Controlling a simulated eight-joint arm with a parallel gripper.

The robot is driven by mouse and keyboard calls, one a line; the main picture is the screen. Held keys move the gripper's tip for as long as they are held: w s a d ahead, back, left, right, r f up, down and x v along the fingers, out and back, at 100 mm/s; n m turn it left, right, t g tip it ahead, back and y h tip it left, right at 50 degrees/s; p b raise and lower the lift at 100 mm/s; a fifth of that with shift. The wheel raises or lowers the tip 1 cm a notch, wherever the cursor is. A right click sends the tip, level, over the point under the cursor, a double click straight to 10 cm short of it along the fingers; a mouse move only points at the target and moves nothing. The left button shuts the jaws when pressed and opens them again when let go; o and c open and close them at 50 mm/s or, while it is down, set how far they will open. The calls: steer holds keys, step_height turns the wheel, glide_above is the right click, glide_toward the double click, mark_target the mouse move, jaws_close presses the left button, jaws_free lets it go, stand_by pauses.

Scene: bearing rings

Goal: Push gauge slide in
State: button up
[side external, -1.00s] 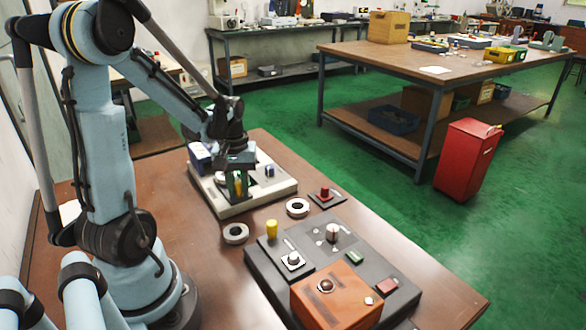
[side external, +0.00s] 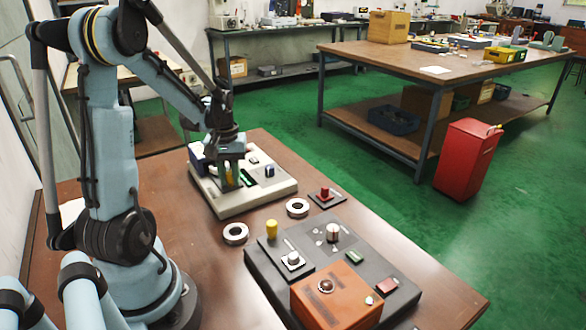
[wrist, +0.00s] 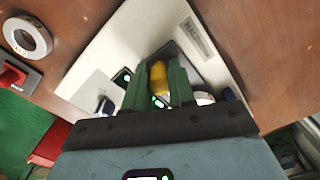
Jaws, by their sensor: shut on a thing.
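The gauge is a pale flat base (side external: 262,200) at the back of the brown table, with a blue block (side external: 197,157) at its left end and a small dark blue knob (side external: 269,171) on top. My gripper (side external: 229,181) is over the gauge, pointing down, its green fingers shut on a yellow piece, which appears to be the slide's handle. In the wrist view the yellow piece (wrist: 159,78) sits between the two fingers, above a dark slot in the pale base (wrist: 212,52). The slide's body is mostly hidden by the fingers.
Two metal rings (side external: 235,233) (side external: 297,207) lie on the table in front of the gauge. A red button block (side external: 327,196) stands beside them.

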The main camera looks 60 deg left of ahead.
steer(key=shift+a, duration=3.05)
steer(key=o, duration=0.7)
steer(key=shift+d, duration=0.1)
steer(key=shift+r, duration=3.5)
steer(key=shift+d, duration=0.1)
